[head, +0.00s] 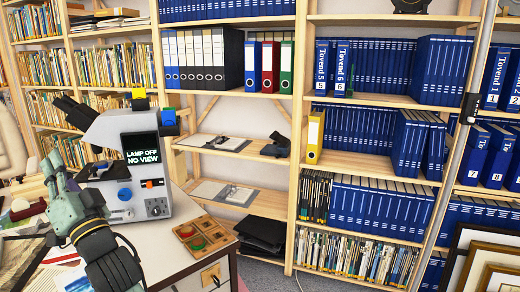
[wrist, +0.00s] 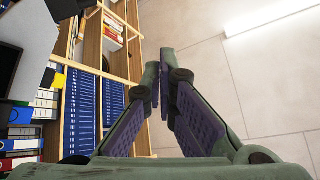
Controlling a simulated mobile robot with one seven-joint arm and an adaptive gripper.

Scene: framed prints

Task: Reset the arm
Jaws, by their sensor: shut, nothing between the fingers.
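My arm comes up from the lower left of the head view. My gripper (head: 52,165) points upward there, in front of the left side of a grey desk instrument. In the wrist view my gripper (wrist: 158,78) shows its two green and purple fingers with their tips together. Nothing is held between them. I cannot tell from these views how far the fingers are from the instrument.
The grey instrument (head: 140,172) with a "LAMP OFF NO VIEW" screen stands on a desk (head: 155,240). A wooden tray (head: 200,228) with coloured pieces sits to its right. Bookshelves (head: 300,110) fill the back. Framed prints (head: 470,262) lean at lower right.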

